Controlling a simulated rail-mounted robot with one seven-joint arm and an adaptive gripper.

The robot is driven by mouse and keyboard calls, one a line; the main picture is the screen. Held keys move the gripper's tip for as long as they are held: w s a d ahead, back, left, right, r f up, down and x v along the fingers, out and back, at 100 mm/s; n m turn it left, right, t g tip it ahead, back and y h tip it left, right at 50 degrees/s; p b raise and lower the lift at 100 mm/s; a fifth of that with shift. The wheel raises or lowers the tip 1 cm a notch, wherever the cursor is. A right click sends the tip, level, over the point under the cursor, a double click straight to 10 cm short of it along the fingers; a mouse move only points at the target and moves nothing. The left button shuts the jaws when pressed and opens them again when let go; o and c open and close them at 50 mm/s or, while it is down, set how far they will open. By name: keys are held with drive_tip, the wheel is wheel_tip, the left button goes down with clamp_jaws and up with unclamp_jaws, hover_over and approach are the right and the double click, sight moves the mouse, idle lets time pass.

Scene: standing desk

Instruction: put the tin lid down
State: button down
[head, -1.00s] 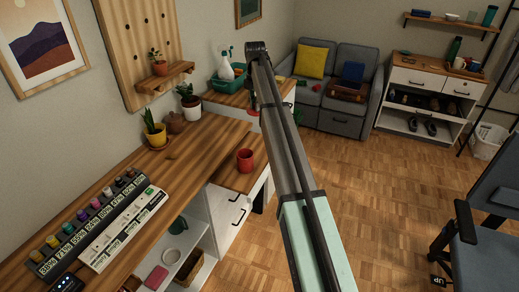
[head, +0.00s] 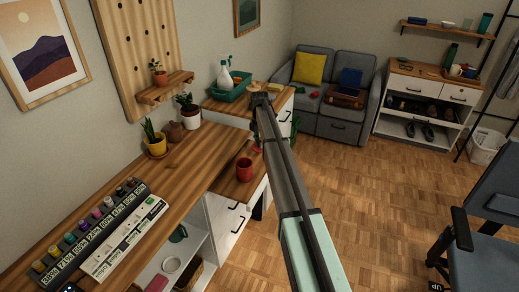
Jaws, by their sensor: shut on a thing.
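My arm (head: 285,180) reaches up from the bottom edge and ends in a dark joint above the gap between the desk and the drawer unit at the back. My gripper is hidden behind the arm. A small red patch (head: 257,149) shows just left of the arm, above the lower wooden top. It may be part of the tin lid, but it is too small and too covered to be sure. No tin lid can be made out clearly elsewhere.
A red mug (head: 244,170) stands on the lower wooden top. On the desk (head: 150,180) are a yellow plant pot (head: 155,146), a brown teapot (head: 177,131) and a rack of coloured jars (head: 90,230). The desk's middle is clear. A green tray (head: 229,93) sits on the back drawer unit.

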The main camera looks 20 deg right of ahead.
sight(259, 150)
drive_tip(key=shift+f+p, duration=0.45)
drive_tip(key=shift+f, duration=1.95)
drive_tip(key=shift+f, duration=0.1)
drive_tip(key=c, duration=1.1)
unclamp_jaws()
drive_tip(key=shift+o, duration=0.2)
wheel_tip(259, 150, up, 12)
drive_tip(key=b, duration=0.3)
